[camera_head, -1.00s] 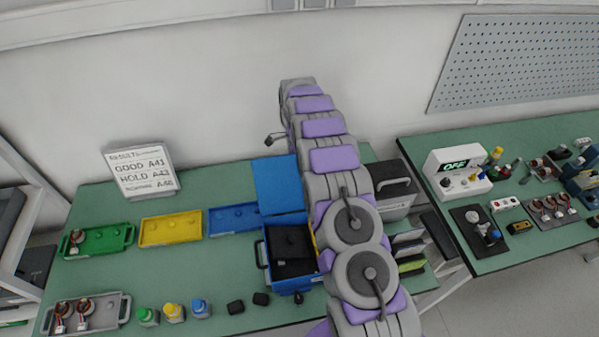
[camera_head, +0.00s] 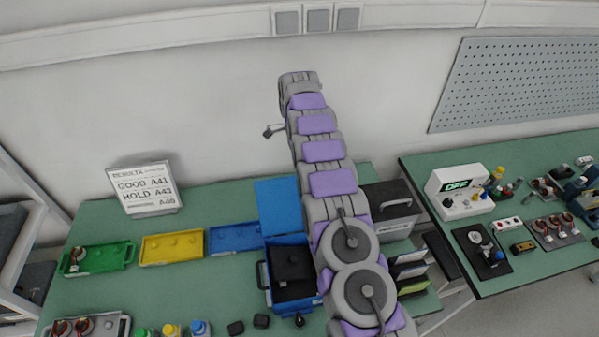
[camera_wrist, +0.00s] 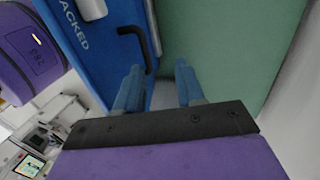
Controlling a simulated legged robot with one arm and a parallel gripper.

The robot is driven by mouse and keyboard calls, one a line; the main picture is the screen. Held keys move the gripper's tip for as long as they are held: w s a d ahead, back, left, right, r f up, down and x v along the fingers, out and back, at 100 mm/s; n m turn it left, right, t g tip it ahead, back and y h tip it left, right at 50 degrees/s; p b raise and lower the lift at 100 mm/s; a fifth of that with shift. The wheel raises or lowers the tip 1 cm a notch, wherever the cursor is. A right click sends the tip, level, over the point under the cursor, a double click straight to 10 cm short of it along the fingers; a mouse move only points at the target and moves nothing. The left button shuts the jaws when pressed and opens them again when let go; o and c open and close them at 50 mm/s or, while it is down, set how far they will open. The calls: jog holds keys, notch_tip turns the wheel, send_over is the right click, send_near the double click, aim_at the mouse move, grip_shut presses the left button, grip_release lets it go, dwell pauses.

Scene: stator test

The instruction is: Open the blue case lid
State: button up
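The blue case (camera_head: 268,298) stands on the green table, its top open over a dark interior with black contents. Its blue lid (camera_head: 278,205) shows as a flat panel raised at the back of the case, away from the opening. In the wrist view, a blue panel with white letters ending "ACKED" (camera_wrist: 75,55) and a black handle (camera_wrist: 133,42) fill the upper left; I cannot tell which face of the case it is. My gripper (camera_wrist: 160,88) is open, with two blue-grey fingers apart and nothing gripped. The left finger overlaps the panel. In the head view my arm hides the fingers.
Green (camera_head: 98,258), yellow (camera_head: 172,248) and blue (camera_head: 235,238) trays lie left of the case. A sign (camera_head: 145,188) stands behind them. A grey box with a black handle (camera_head: 395,202) is right of my arm.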

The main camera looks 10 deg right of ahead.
jog(key=shift+p+v, duration=1.35)
jog(key=shift+p, duration=1)
